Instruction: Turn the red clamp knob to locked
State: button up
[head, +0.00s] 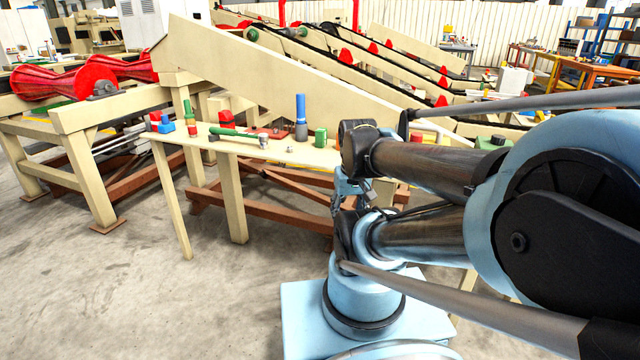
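Several small red parts show in the head view, and I cannot tell for certain which is the clamp knob. A small red piece (498,140) sits by a green block (485,143) at the right, partly behind my arm. A red block (225,117) and a flat red part (272,132) are on the narrow beige table (205,148). My arm comes in from the right. Its wrist end, with my gripper (366,199), is beside the table's right part. The fingers are small and partly hidden by my arm links, so their opening is unclear.
A sloping beige conveyor (250,75) stands behind. The concrete floor (130,290) at front left is clear.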

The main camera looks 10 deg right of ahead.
aim_at(192, 129)
jog(key=k, duration=0.6)
jog(key=u, duration=0.75)
jog(key=i, duration=1.25)
jog(key=u, duration=0.05)
